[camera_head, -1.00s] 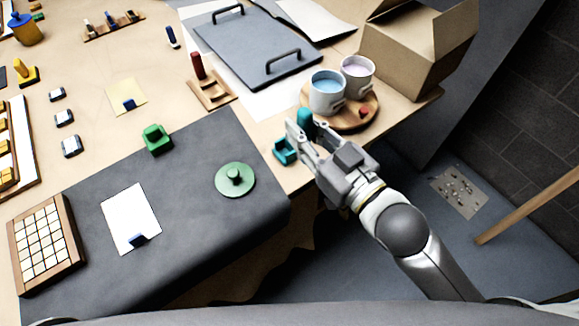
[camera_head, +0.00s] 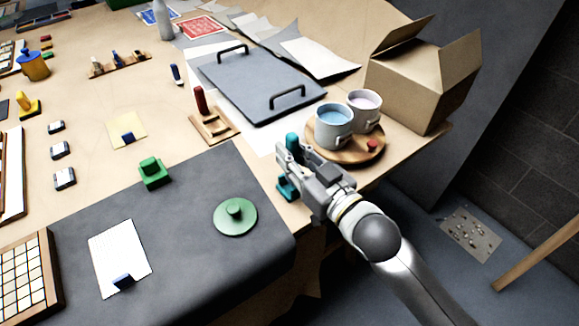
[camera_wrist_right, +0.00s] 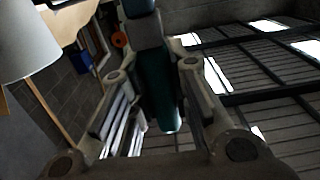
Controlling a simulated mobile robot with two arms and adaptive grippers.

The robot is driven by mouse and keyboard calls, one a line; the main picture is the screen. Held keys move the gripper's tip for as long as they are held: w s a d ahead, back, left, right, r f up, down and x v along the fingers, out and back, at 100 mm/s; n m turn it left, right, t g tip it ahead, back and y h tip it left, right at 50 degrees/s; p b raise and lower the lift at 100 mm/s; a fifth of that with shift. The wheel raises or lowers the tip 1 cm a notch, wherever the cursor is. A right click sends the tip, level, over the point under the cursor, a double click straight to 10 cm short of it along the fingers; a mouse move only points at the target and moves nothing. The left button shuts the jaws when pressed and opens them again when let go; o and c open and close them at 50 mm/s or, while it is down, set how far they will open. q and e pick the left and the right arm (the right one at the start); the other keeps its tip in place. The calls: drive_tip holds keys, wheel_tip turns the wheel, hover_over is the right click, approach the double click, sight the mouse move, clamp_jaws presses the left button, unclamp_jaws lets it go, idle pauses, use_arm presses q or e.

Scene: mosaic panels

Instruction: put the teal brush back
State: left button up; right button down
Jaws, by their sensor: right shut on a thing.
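The teal brush (camera_head: 292,139) is held upright in my right gripper (camera_head: 287,155), close to the table's right edge. In the right wrist view its teal body (camera_wrist_right: 155,85) stands between the two shut fingers. I cannot tell whether the brush touches the holder. My left gripper is not in view.
A round wooden board (camera_head: 372,154) with a blue-filled mug (camera_head: 333,136) and a lilac-filled mug (camera_head: 372,110) stands close to the right. A grey handled panel (camera_head: 250,80) lies behind. A green lid-like disc (camera_head: 236,222) lies on the dark mat (camera_head: 190,260).

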drive_tip(key=f, duration=0.1)
drive_tip(key=w+f, duration=0.1)
drive_tip(key=f, duration=0.1)
drive_tip(key=w+f, duration=0.1)
drive_tip(key=f, duration=0.1)
drive_tip(key=shift+w+a+f, duration=0.1)
drive_tip(key=shift+a+f, duration=0.05)
drive_tip(key=shift+a, duration=0.1)
drive_tip(key=shift+f, duration=0.2)
drive_tip(key=shift+f, duration=0.15)
drive_tip(key=c, duration=1.3)
unclamp_jaws()
drive_tip(key=shift+c, duration=0.2)
